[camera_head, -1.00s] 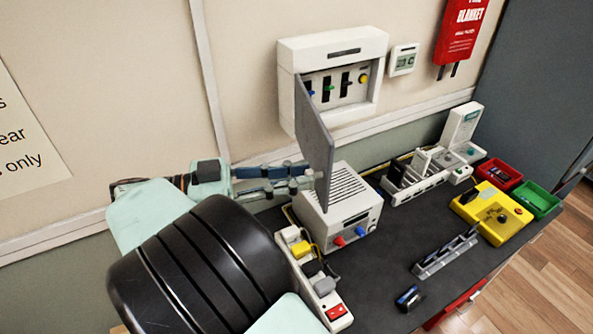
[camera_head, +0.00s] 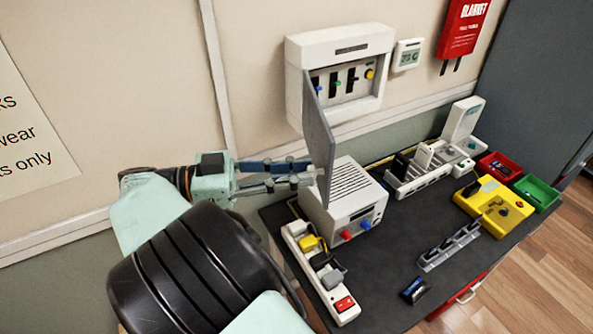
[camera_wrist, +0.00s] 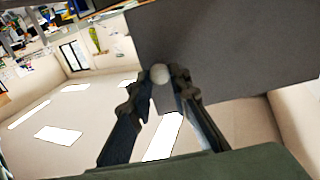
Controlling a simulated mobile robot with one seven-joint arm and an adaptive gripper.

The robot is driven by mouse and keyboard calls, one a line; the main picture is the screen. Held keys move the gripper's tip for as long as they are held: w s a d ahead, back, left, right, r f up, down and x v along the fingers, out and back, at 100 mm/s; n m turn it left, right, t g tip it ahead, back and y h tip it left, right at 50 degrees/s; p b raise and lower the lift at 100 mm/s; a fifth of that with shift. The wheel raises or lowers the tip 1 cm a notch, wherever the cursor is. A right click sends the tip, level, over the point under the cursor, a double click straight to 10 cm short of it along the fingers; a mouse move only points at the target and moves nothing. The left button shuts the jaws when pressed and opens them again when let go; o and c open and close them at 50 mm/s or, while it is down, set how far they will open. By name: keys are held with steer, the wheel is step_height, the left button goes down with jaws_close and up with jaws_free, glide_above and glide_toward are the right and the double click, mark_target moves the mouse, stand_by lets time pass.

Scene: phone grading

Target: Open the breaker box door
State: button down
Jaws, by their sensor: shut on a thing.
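The breaker box (camera_head: 372,104) is a white case on the wall. Its grey door (camera_head: 319,138) is swung out from the left side, and the switches inside (camera_head: 337,84) show. My gripper (camera_head: 310,174) is at the door's free lower edge, on its left, outer face. In the wrist view, my gripper's fingers (camera_wrist: 160,82) are shut around a round pale knob (camera_wrist: 160,73) on the grey door (camera_wrist: 235,50). The knob is hidden or too small to tell in the head view.
A white power supply (camera_head: 345,200) stands below the door, with a power strip (camera_head: 320,272) in front. A rack (camera_head: 415,178), a yellow device (camera_head: 492,205) and red and green bins (camera_head: 538,193) stand to the right. A thermostat (camera_head: 408,55) is right of the box.

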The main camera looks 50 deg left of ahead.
steer(key=c, duration=1.8)
jaws_free()
steer(key=shift+r, duration=0.15)
step_height(320, 180, up, 10)
